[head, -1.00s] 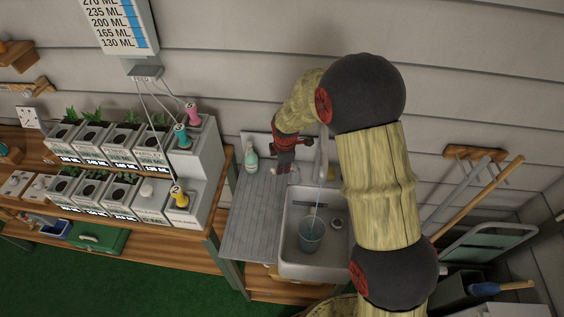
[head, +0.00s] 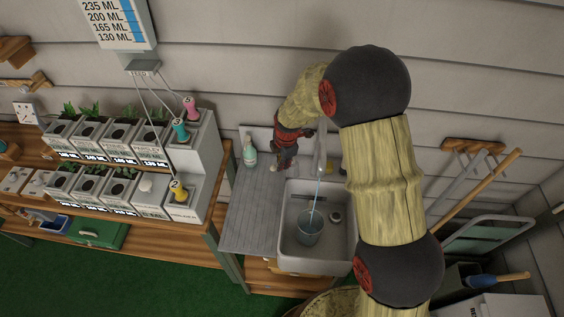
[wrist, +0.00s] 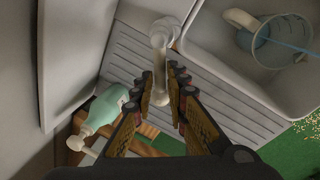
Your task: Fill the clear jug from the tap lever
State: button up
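The clear jug (head: 309,228) stands in the sink basin, and a thin blue stream falls into it. The wrist view shows the jug (wrist: 262,40) at the upper right, with its pale handle and bluish water inside. How full it is cannot be read. The tap (head: 320,150) is partly hidden by my arm. In the wrist view, the pale tap lever (wrist: 160,88) reaches between the fingers of my gripper (wrist: 161,72). The fingers stand apart on either side of it, and I cannot tell whether they touch it. My gripper (head: 277,165) is at the back of the sink.
The sink (head: 287,250) has a ribbed drainboard (head: 252,215) on its left, with a soap bottle (head: 249,152) near the wall. Left of this, a bench holds several potted plants and a grey block with coloured knobs. A volume chart (head: 117,22) hangs above. Tools stand at right.

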jog(key=o, duration=0.3)
jog(key=r, duration=0.4)
jog(key=s+r, duration=0.1)
jog(key=r, duration=0.2)
jog(key=s+r, duration=0.1)
jog(key=r, duration=0.3)
jog(key=shift+s+d+r, duration=0.15)
jog(key=shift+d+r, duration=0.2)
jog(key=shift+d, duration=0.05)
dwell(6.2)
